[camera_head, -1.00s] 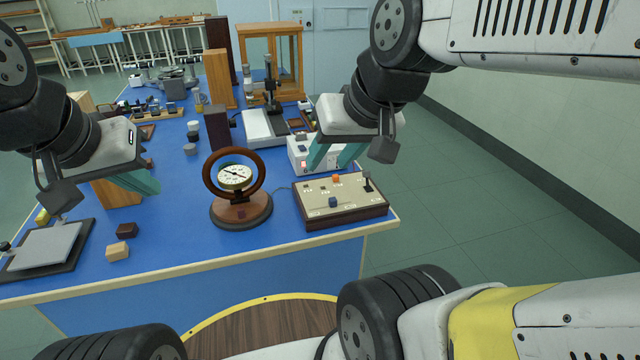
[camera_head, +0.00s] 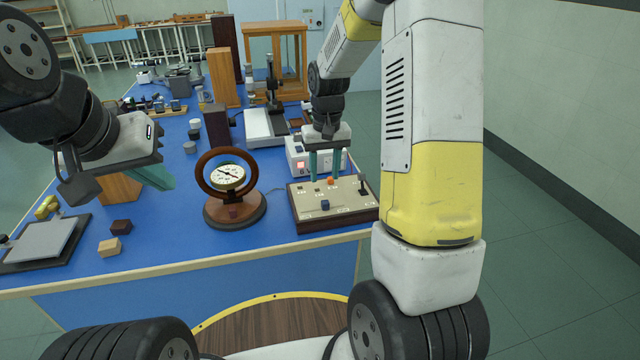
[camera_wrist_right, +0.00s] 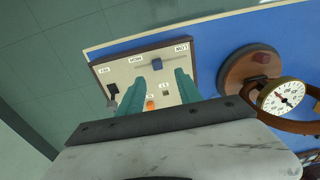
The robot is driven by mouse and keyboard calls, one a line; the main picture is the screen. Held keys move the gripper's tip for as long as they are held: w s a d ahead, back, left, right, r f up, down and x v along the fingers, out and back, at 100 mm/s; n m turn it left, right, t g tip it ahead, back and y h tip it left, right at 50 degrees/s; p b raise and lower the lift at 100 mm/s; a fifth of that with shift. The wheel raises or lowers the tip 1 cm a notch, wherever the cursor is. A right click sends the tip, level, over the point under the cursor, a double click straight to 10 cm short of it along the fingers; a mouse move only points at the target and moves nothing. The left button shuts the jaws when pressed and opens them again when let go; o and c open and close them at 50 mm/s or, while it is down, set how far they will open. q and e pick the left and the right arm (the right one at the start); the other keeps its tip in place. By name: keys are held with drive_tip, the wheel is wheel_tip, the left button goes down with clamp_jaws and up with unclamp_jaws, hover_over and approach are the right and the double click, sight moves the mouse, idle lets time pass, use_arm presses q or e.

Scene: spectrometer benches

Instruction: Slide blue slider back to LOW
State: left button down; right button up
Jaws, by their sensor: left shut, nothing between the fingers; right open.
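The blue slider (camera_head: 325,204) is a small block on the beige control panel (camera_head: 350,207), near the front right of the blue bench. In the right wrist view the slider (camera_wrist_right: 157,64) sits partway along its slot, between the HIGH label (camera_wrist_right: 135,59) and the LOW label (camera_wrist_right: 181,47). My right gripper (camera_head: 325,178) is open and points down over the panel, just behind the slider. In the right wrist view its teal fingers (camera_wrist_right: 162,77) are apart, with nothing between the tips. My left gripper (camera_head: 162,184) is shut and empty, left of the dial.
An orange knob (camera_head: 330,181) and a black lever (camera_head: 363,185) stand on the panel. A round dial in a wooden ring (camera_head: 231,178) stands just left of it. A white instrument box (camera_head: 300,158) is behind. Two small blocks (camera_head: 109,247) lie at the left front.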

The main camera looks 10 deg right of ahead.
sight(325, 202)
drive_tip(key=f, duration=0.2)
drive_tip(key=w+f, duration=0.1)
drive_tip(key=shift+d+f, duration=0.2)
drive_tip(key=shift+d, duration=0.1)
wheel_tip(325, 202, down, 7)
drive_tip(key=shift+f, duration=0.1)
clamp_jaws()
drive_tip(key=shift+a, duration=0.1)
idle(1.2)
